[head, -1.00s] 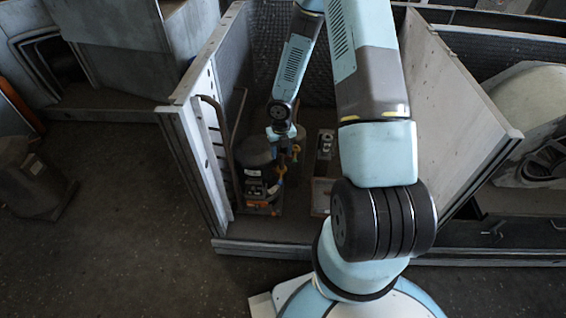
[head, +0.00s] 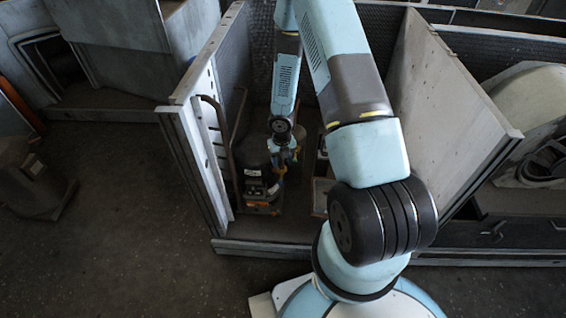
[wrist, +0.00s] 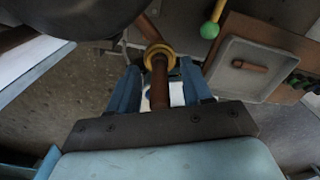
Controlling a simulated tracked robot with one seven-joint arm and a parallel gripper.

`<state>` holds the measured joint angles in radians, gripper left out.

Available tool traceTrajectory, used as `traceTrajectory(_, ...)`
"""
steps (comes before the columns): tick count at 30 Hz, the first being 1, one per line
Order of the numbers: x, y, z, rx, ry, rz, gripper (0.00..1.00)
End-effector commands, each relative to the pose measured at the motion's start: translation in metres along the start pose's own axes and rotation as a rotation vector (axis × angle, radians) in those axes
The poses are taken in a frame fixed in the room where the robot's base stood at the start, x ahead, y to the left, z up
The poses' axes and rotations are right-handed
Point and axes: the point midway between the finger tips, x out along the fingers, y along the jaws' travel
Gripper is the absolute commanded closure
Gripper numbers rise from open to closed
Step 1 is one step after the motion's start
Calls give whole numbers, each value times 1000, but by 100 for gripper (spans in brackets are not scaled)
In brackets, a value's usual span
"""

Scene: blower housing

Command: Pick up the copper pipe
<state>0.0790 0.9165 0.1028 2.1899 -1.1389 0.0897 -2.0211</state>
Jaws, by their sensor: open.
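A copper-brown pipe (wrist: 159,88) with a brass-yellow collar (wrist: 159,54) shows in the wrist view. It lies between the two blue fingers of my gripper (wrist: 160,70), which are spread with a visible gap on both sides. The near end of the pipe reaches back toward the dark palm. Whether it touches the palm I cannot tell. In the head view my gripper (head: 284,165) is low inside the walled bay, beside the dark machine, and the pipe cannot be made out there.
A grey square tray (wrist: 226,80) at right in the wrist view holds a short brown cylinder (wrist: 250,66). A green-tipped yellow rod (wrist: 210,29) is close by. A dark rounded housing (wrist: 75,15) fills the upper left. Bay walls (head: 455,120) flank my arm.

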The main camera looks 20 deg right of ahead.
Motion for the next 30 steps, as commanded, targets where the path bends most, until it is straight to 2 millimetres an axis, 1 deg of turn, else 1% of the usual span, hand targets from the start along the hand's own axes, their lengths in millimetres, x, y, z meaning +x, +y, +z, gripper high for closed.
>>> traceTrajectory(2, 0, 0, 0, 0, 0, 0, 51)
traceTrajectory(15, 0, 0, 0, 1, 0, 0, 92)
traceTrajectory(18, 0, 0, 0, 1, 0, 0, 100)
traceTrajectory(30, -2, 0, 0, 0, 0, 0, 100)
